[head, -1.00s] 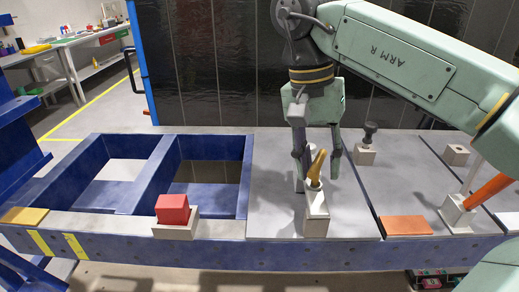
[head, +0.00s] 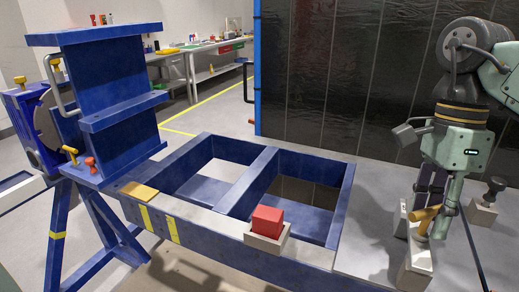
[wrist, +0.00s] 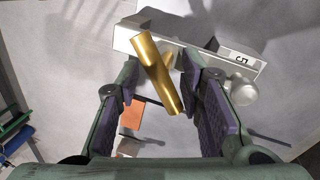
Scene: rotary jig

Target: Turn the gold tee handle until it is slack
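The gold tee handle (head: 425,214) is a flared gold bar on top of a pale grey block (head: 415,262) at the right of the head view. The bar (wrist: 160,75) also shows in the wrist view, lying at a slant between my fingers. My gripper (head: 436,205) points down over it. In the wrist view my gripper (wrist: 162,105) is open, with one dark padded finger on each side of the bar. The bar's near end is close to the right finger, with a clear gap to the left one. The handle's stem is mostly hidden.
A red block (head: 267,220) sits in a grey holder on the blue bench frame (head: 200,238). A black knob (head: 494,188) on a grey block stands right of my gripper. A tall blue stand (head: 108,95) with small gold and red handles is at left.

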